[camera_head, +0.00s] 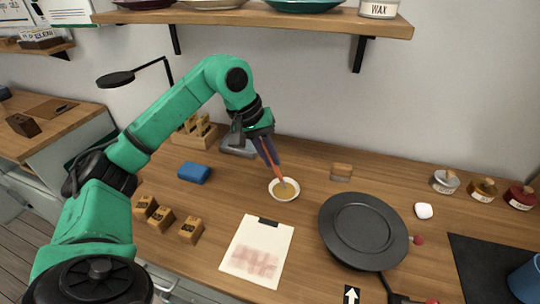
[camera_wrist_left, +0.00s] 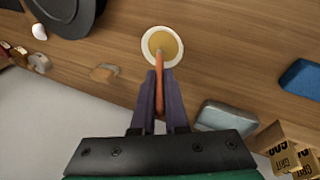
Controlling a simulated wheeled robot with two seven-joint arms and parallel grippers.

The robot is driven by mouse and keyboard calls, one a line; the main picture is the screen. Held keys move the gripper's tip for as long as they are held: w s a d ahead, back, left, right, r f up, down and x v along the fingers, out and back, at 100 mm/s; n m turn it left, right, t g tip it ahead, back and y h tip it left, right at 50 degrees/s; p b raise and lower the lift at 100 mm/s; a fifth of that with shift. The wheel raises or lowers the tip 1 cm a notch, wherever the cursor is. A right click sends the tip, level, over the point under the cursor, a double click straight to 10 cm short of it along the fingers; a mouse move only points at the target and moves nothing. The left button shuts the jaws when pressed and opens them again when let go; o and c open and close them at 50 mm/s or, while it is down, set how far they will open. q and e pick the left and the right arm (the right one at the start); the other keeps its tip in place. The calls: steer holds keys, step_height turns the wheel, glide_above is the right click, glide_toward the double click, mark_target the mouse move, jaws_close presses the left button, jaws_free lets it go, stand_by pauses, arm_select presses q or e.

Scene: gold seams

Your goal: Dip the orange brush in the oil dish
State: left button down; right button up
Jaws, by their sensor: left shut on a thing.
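My left gripper (camera_head: 269,154) is shut on the orange brush (camera_head: 277,168), which points down at the oil dish. The brush also shows between the purple fingers of the left gripper (camera_wrist_left: 160,103) in the wrist view, where its orange handle (camera_wrist_left: 160,90) runs toward the dish. The oil dish (camera_head: 272,190) is a small white round dish with yellow oil. In the wrist view the dish (camera_wrist_left: 145,48) lies just beyond the fingertips. The brush's lower end overlaps the oil in both views; I cannot tell how deep it is. My right gripper is not in view.
A black round turntable (camera_head: 362,257) stands right of the dish, and a printed paper sheet (camera_head: 244,265) lies in front. A blue block (camera_head: 194,173), small wooden stamp blocks (camera_head: 160,219) and a grey object (camera_head: 238,148) are nearby. A shelf (camera_head: 290,20) hangs above.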

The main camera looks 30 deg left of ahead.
arm_select(q)
steer(key=shift+f, duration=0.35)
steer(key=shift+f+b, duration=0.15)
steer(key=shift+b, duration=0.15)
stand_by(0.8)
step_height(320, 180, up, 7)
steer(key=p, duration=0.6)
steer(key=shift+p, duration=0.35)
stand_by(0.4)
